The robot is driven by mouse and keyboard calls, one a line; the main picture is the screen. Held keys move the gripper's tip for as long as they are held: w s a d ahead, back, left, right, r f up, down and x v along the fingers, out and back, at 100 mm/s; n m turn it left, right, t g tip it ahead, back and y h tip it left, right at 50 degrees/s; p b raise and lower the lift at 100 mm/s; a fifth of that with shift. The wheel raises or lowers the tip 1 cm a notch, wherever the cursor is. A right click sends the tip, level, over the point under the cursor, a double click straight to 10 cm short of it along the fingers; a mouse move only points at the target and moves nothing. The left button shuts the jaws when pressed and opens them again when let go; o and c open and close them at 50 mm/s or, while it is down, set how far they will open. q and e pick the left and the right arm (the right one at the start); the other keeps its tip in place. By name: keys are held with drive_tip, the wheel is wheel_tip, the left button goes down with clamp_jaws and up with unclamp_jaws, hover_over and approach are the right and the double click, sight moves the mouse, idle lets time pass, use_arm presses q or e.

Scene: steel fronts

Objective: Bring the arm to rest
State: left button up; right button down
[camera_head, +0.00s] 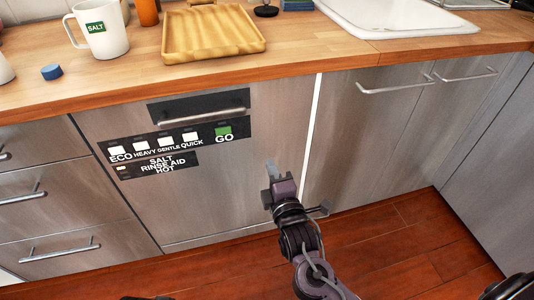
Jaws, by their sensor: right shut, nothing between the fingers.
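My right gripper (271,170) is shut and empty. It is in front of the lower right part of the steel dishwasher front (185,205), below the button panel, with my arm reaching up to it from the bottom of the view. I cannot tell whether its tip touches the front. The GO button (223,133) is green; the ECO, HEAVY, GENTLE and QUICK buttons (165,138) are white. The dishwasher door is closed under its bar handle (203,115). My left gripper is not in view.
The wooden counter (300,65) runs above, with a SALT mug (105,30), a blue cap (51,72), a wooden tray (213,45) and a white sink (400,30). Drawer handles (60,248) stick out at left and cabinet handles (395,87) at right. The wood floor (390,250) is clear.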

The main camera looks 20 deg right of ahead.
drive_tip(key=shift+s, duration=0.7)
